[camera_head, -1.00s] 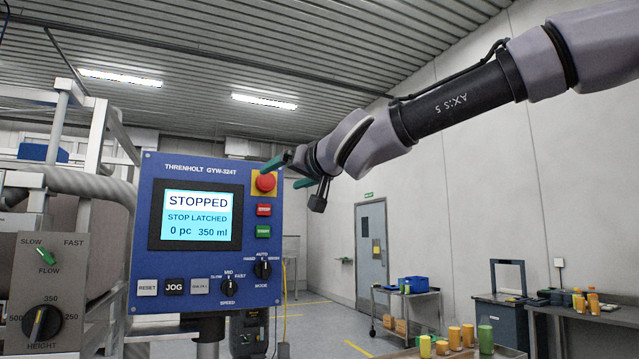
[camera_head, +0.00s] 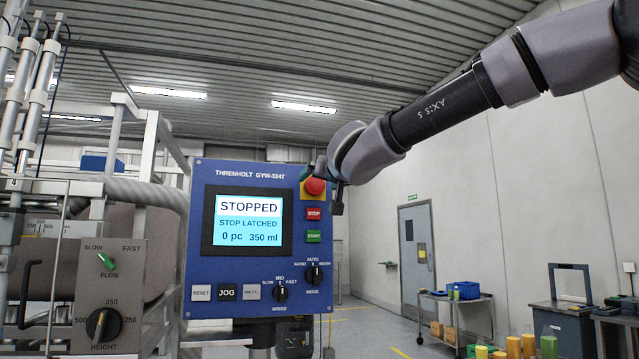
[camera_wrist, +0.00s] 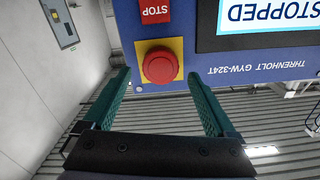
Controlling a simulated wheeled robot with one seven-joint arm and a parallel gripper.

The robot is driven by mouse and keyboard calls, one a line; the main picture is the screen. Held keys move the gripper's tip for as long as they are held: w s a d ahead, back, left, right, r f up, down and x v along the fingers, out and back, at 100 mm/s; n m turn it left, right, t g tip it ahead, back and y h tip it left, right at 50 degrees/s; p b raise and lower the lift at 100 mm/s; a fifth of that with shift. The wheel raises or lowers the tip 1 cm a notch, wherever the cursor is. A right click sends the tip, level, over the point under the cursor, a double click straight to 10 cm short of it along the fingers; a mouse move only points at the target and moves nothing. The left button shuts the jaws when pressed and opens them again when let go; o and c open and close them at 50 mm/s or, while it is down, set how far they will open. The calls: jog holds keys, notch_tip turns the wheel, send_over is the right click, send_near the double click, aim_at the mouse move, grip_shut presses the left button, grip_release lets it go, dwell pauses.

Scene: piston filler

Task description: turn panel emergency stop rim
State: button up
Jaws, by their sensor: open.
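The red emergency stop button (camera_head: 314,187) sits on a yellow square plate at the upper right corner of the blue control panel (camera_head: 240,175). In the wrist view the same red button (camera_wrist: 160,66) shows upside down, ahead of my gripper (camera_wrist: 163,88). The two green fingers are open, one to each side of the button's line and apart from it. In the head view my wrist hides the fingers beside the button. The panel screen (camera_head: 248,222) reads STOPPED, STOP LATCHED, 0 pc, 350 ml.
A red STOP button (camera_head: 314,214) and a green START button (camera_head: 314,237) lie below the emergency stop. Mode knob (camera_head: 314,274) and speed knob (camera_head: 280,292) stick out lower down. A metal machine frame stands left. Open floor and carts (camera_head: 455,298) lie right.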

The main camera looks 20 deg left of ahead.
jog(key=shift+w+a, duration=0.35)
jog(key=shift+w, duration=0.2)
jog(key=c, duration=1.4)
jog(key=shift+m, duration=0.3)
jog(key=m, duration=0.3)
jog(key=shift+w+d, duration=0.1)
jog(key=shift+m, duration=2.1)
